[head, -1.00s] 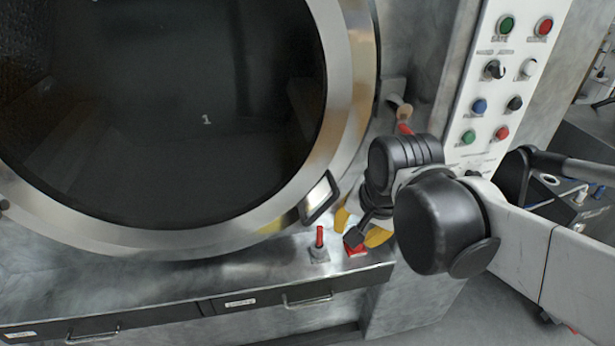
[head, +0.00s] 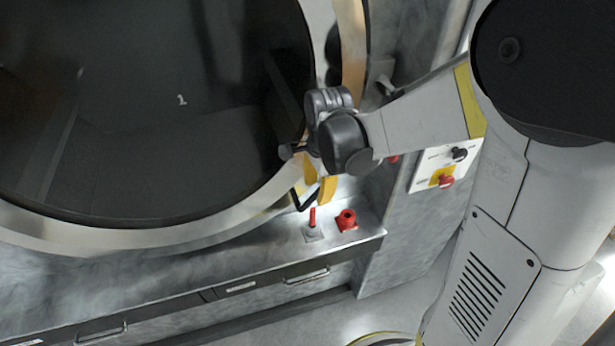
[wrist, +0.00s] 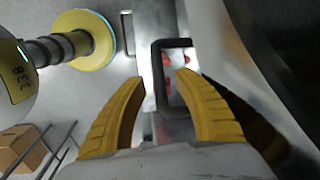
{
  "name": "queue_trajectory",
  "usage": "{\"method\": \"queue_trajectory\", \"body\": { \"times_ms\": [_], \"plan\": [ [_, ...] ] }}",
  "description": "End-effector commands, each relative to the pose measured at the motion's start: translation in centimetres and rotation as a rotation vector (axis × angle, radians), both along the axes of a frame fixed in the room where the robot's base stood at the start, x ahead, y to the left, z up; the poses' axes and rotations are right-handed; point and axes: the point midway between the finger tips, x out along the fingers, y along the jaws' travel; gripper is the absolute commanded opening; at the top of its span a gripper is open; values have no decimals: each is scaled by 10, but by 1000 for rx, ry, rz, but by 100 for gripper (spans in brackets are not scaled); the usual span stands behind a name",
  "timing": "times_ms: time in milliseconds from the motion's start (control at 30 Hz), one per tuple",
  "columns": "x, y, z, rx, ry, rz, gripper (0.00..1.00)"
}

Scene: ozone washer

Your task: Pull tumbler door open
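The tumbler door is a large round dark glass window (head: 140,110) in a wide metal ring (head: 160,238), and it looks shut. Its handle (head: 300,200) is a dark rectangular loop at the ring's lower right. My gripper (head: 318,190) is at the handle, its yellow fingers pointing down and partly covering it. In the wrist view, my gripper (wrist: 160,76) is open, with the handle (wrist: 155,68) at and just beyond the gap between the fingertips. Whether a finger touches the handle, I cannot tell.
A red lever (head: 312,217) and a red knob (head: 347,220) stand on the ledge below the handle. Drawers with handles (head: 306,276) lie below the ledge. A control panel (head: 445,168) is to the right. A cardboard box (wrist: 15,148) sits on a rack.

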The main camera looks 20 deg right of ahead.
Motion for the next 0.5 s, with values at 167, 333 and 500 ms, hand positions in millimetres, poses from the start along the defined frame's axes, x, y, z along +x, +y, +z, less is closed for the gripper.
{"method": "queue_trajectory", "body": {
  "times_ms": [167,333,500],
  "plan": [
    [2,0,-19,0,0,1,38],
    [2,0,-22,0,0,1,38],
    [3,0,-21,0,-1,1,36]
  ]
}}
